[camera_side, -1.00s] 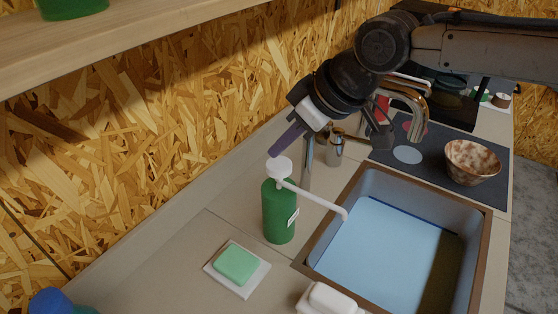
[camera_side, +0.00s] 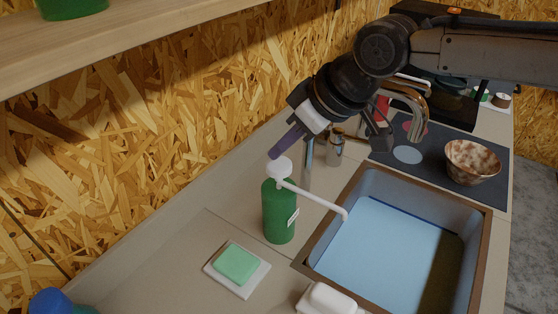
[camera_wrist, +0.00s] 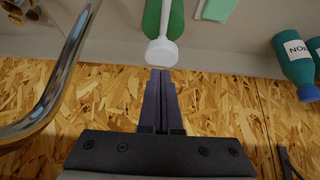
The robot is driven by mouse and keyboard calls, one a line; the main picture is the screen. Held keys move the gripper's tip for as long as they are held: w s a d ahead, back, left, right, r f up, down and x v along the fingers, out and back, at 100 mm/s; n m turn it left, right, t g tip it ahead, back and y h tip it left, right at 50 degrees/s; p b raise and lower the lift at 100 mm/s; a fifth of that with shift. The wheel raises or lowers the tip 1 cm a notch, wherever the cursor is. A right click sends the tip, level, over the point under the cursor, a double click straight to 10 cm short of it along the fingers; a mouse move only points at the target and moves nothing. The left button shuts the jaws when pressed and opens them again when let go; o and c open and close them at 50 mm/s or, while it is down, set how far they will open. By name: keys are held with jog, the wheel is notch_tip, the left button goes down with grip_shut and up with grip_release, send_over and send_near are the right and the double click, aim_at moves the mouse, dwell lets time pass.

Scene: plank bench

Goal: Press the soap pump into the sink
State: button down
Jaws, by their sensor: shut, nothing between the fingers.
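The soap pump is a green bottle (camera_side: 279,215) with a white head (camera_side: 280,167), standing upright beside the sink. Its long white spout (camera_side: 318,199) reaches over the rim of the sink (camera_side: 380,240). My gripper (camera_side: 273,156) is shut and empty, its purple fingers slanting down with the tips at the top of the pump head. I cannot tell whether they touch it. In the wrist view the shut fingertips (camera_wrist: 160,74) are right by the white pump head (camera_wrist: 161,52), with the green bottle (camera_wrist: 164,16) beyond.
A green soap bar (camera_side: 236,263) on a white dish lies left of the sink, and a white bar (camera_side: 331,298) sits at its near edge. The curved metal faucet (camera_side: 408,98) stands close to my gripper. A speckled bowl (camera_side: 472,162) rests on a dark mat.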

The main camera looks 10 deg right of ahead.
aim_at(283, 165)
jog(key=shift+f, duration=1.15)
jog(key=shift+r, duration=2.75)
jog(key=w+d+r+m+t, duration=0.1)
jog(key=d+r, duration=0.2)
jog(key=d, duration=0.2)
jog(key=w+d+r+m+t+y, duration=0.1)
jog(key=w+d+r+m, duration=0.1)
jog(key=d+r, duration=0.2)
jog(key=w+d+r+m+t, duration=0.2)
jog(key=d+r, duration=0.2)
jog(key=d, duration=0.1)
jog(key=shift+w+d+r+y, duration=0.15)
jog(key=shift+d+r+y, duration=0.1)
jog(key=shift+d+y, duration=0.15)
jog(key=s+d+f+m+h, duration=0.15)
jog(key=s+d+f, duration=0.25)
jog(key=s+d, duration=0.45)
jog(key=s+d+f+m+h, duration=0.1)
jog(key=s+d+f+h, duration=0.2)
jog(key=s+d, duration=0.6)
jog(key=s+d+f+g+h, duration=0.1)
jog(key=s+d+f, duration=0.3)
jog(key=s+f, duration=0.2)
jog(key=s+d+f+m+g+h, duration=0.1)
jog(key=s+d+f, duration=0.3)
jog(key=s, duration=0.5)
notch_tip(283, 165, down, 2)
jog(key=shift+d+f+g, duration=0.1)
jog(key=shift+d+g, duration=0.2)
jog(key=shift+g, duration=0.3)
